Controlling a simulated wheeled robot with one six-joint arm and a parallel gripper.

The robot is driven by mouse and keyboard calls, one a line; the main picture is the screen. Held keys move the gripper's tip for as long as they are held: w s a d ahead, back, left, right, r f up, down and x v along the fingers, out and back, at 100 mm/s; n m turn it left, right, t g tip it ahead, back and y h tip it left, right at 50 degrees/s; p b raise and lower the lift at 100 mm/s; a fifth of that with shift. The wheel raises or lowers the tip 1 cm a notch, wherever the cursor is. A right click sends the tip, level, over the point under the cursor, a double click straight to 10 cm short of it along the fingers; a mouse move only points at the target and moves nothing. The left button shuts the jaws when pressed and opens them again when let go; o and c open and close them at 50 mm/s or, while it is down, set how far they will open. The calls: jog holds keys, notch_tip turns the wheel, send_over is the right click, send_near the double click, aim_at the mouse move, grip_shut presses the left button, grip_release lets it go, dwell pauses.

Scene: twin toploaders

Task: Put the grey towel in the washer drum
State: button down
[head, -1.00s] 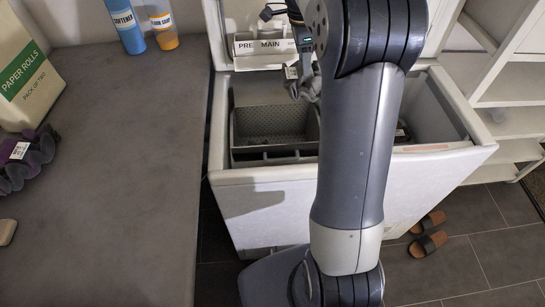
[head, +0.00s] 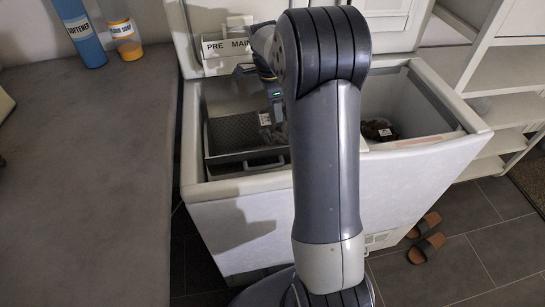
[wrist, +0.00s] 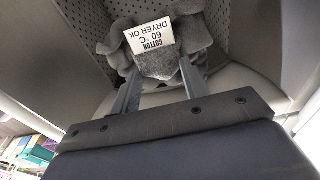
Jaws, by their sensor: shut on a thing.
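The grey towel (wrist: 195,32), with a white label reading "COTTON 60 °C DRYER OK", is pinched between the fingers of my gripper (wrist: 160,72). In the head view, the towel (head: 276,134) hangs below my gripper (head: 272,112), partly hidden by my arm. It is at the right side of the left opening of the white machine (head: 240,205). A perforated grey drum (head: 232,133) shows in that opening, its right part hidden. In the wrist view, perforated drum wall (wrist: 82,18) lies behind the towel. I cannot tell whether the towel touches it.
The machine's right opening holds a dark brown cloth (head: 378,129) with a white tag. A drawer marked "PRE MAIN" (head: 226,46) is behind the left opening. A grey counter (head: 90,180) with a softener bottle (head: 82,35) and a soap bottle (head: 125,40) is at left. Sandals (head: 425,240) lie on the floor.

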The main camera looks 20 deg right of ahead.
notch_tip(320, 180, down, 20)
jog(key=shift+f+b, duration=0.1)
jog(key=shift+b, duration=0.75)
jog(key=shift+f, duration=0.1)
jog(key=c, duration=0.8)
grip_release()
jog(key=shift+o, duration=0.2)
jog(key=r, duration=0.4)
jog(key=a+r, duration=0.1)
jog(key=r, duration=0.3)
jog(key=r+p, duration=0.1)
jog(key=r, duration=0.3)
jog(key=shift+w+a+r, duration=0.15)
jog(key=shift+a, duration=0.05)
